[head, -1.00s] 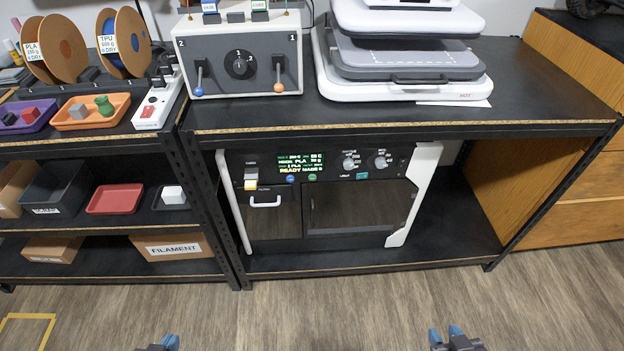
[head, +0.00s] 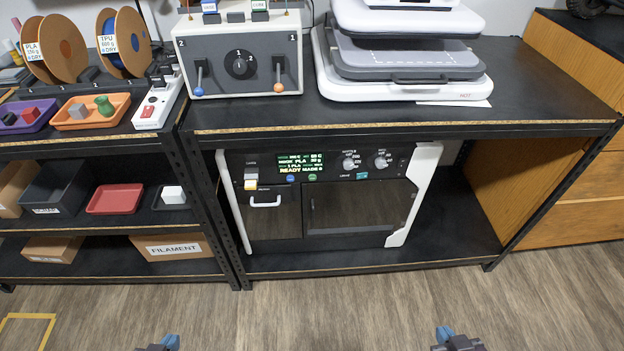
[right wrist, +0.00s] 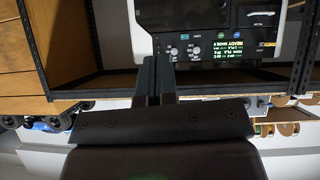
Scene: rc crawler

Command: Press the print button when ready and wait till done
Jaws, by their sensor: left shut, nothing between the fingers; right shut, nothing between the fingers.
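The printer (head: 330,242) stands on the lower shelf, its dark door closed. Its green display (head: 301,163) reads READY, with PLA on the line above. A blue button (head: 290,180) and a green button (head: 312,178) sit just under the display. I cannot read which is the print button. The panel also shows upside down in the right wrist view (right wrist: 215,47). My left gripper (head: 170,342) is shut and empty at the bottom edge, well in front of the shelf. My right gripper (head: 444,335) is shut and empty at the bottom, also apart from the printer.
Above the printer is a black shelf top (head: 540,95) with a grey control box (head: 240,62) and a white press-like machine (head: 405,89). A left rack holds spools, trays and a FILAMENT box (head: 172,247). The floor (head: 330,300) before the printer is clear.

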